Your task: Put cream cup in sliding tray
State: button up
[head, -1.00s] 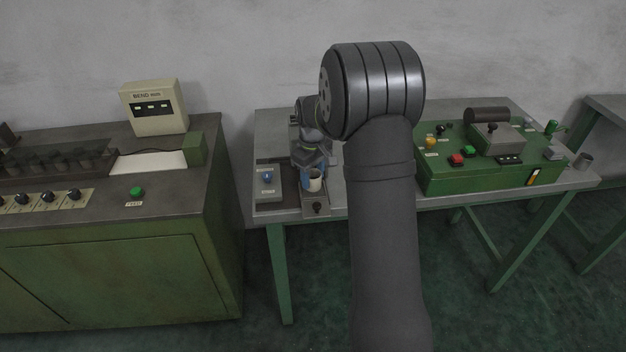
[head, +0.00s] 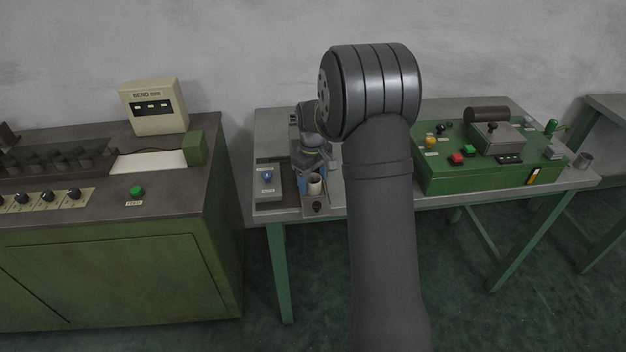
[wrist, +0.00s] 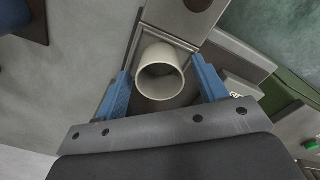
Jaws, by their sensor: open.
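The cream cup (wrist: 160,74) stands upright in the squared recess of the metal sliding tray (wrist: 176,20). In the head view the cup (head: 315,184) is just behind the tray's dark front knob (head: 318,207). My gripper (wrist: 160,68) is open, with one blue finger on each side of the cup. In the wrist view there is a gap between the cup and each finger. The gripper (head: 313,180) also shows in the head view, low over the tray. My arm hides part of the table behind it.
A small grey box with a blue button (head: 267,176) is left of the tray. A green control box (head: 490,155) with coloured buttons stands on the table to the right.

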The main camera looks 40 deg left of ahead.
notch_tip(320, 180, up, 12)
dwell(0.4)
jog(key=shift+s+f, duration=0.1)
jog(key=shift+f, duration=4.35)
